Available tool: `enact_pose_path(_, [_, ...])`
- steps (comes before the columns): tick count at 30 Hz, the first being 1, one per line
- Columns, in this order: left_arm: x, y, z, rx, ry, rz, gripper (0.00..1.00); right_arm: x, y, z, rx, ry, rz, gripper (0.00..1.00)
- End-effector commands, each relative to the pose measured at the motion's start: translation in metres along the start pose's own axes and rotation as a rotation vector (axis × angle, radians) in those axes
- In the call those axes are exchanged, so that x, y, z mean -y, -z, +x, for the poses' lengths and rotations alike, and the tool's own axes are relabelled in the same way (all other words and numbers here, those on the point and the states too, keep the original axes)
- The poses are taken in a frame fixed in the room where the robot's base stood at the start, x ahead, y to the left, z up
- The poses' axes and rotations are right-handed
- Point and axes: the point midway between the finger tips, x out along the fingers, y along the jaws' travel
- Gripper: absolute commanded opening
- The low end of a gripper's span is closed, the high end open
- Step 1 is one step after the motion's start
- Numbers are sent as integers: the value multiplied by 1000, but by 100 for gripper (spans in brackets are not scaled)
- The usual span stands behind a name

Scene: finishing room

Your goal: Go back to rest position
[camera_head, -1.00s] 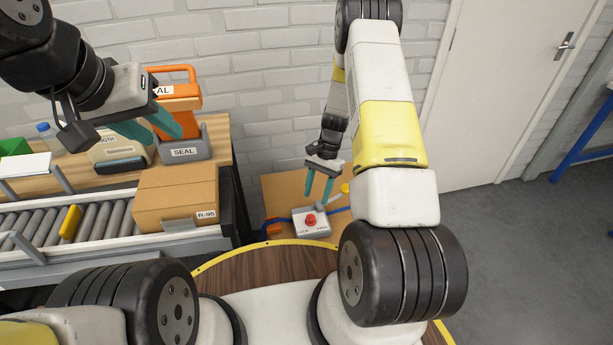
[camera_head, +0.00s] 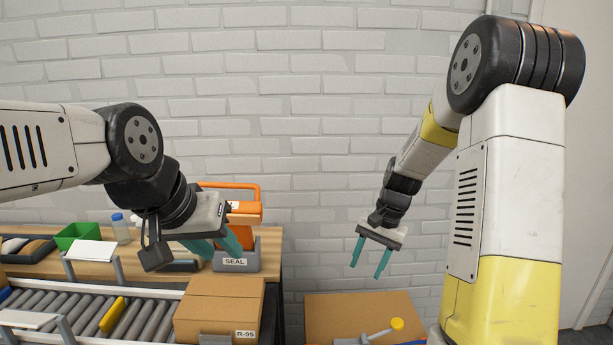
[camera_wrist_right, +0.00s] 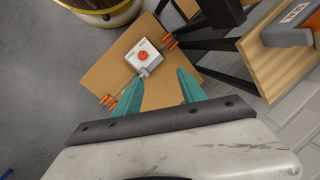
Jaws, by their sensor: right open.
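My right gripper (camera_head: 366,271) is open and empty, its teal fingers pointing down in front of the white brick wall, above the low cardboard-coloured table. In the right wrist view its fingers (camera_wrist_right: 157,77) are spread with nothing between them, and the white box with a red button (camera_wrist_right: 135,58) lies on the table beyond them. My left gripper (camera_head: 216,247) is at the left, its teal fingers apart, in front of the orange sealer (camera_head: 246,213) and its grey SEAL holder (camera_head: 238,262) in the picture. I see nothing held in it. Whether it touches the holder is unclear.
A roller conveyor (camera_head: 70,312) carries a cardboard box (camera_head: 222,300) marked R-95. Behind it a wooden bench (camera_head: 270,240) holds a green bin (camera_head: 78,235) and a bottle (camera_head: 121,229). The low table (camera_head: 345,308) bears a yellow-knobbed lever (camera_head: 397,324). Free space surrounds the right gripper.

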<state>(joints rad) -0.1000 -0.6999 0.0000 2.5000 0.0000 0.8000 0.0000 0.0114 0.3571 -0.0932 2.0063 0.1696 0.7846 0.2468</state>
Motion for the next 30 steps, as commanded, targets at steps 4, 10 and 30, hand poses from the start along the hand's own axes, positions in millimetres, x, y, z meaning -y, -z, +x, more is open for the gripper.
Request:
enact_pose_path(4, [0,0,0,0,0,0,36,6,-35,-62,-101,36,-118,48])
enact_pose_path(10, [0,0,0,0,0,0,36,2,-90,-123,-235,65,-275,48])
enact_pose_path(30, [0,0,0,0,0,0,36,-35,-202,-181,-533,66,-578,48])
